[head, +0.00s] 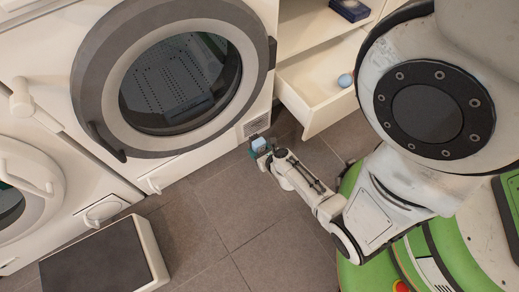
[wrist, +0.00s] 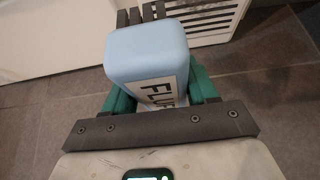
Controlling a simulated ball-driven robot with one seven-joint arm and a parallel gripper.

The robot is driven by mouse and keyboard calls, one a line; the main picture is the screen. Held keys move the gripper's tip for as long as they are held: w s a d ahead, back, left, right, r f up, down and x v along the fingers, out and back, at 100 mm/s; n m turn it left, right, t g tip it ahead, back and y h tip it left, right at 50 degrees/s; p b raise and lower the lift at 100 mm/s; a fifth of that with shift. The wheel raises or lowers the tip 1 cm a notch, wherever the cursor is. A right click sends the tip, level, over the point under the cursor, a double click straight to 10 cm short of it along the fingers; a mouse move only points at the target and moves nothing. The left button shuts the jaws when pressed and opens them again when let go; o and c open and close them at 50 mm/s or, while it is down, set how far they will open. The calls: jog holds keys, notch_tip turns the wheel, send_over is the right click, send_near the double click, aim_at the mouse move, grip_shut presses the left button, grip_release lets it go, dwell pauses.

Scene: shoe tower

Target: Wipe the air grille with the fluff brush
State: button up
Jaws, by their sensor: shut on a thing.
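The fluff brush is a light blue block (head: 259,144) in my gripper (head: 264,153), just below and in front of the air grille (head: 256,125). The grille is a small slatted panel at the lower right of the washing machine's front. In the wrist view my green fingers (wrist: 161,98) are shut on the brush (wrist: 147,50), whose label starts "FLUF". Dark tufts show past the brush's far end, beside the slats of the grille (wrist: 212,17). I cannot tell whether the tufts touch the grille.
An open white drawer (head: 317,95) with a pale blue ball (head: 345,80) juts out right of the machine (head: 190,160). A dark-topped box (head: 95,265) stands on the floor at lower left. The tiled floor (head: 205,235) between is clear.

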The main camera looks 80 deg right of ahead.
jog(key=shift+w+d, duration=1.45)
jog(key=shift+d, duration=0.25)
jog(key=shift+w+d, duration=0.65)
jog(key=shift+d, duration=0.1)
jog(key=shift+s+d, duration=0.55)
jog(key=shift+s, duration=0.2)
jog(key=shift+s+d, duration=0.55)
jog(key=shift+s, duration=0.15)
jog(key=shift+s+d+r+b, duration=0.15)
jog(key=shift+s+d+b, duration=0.4)
jog(key=shift+s+d, duration=2.1)
jog(key=shift+a, duration=0.1)
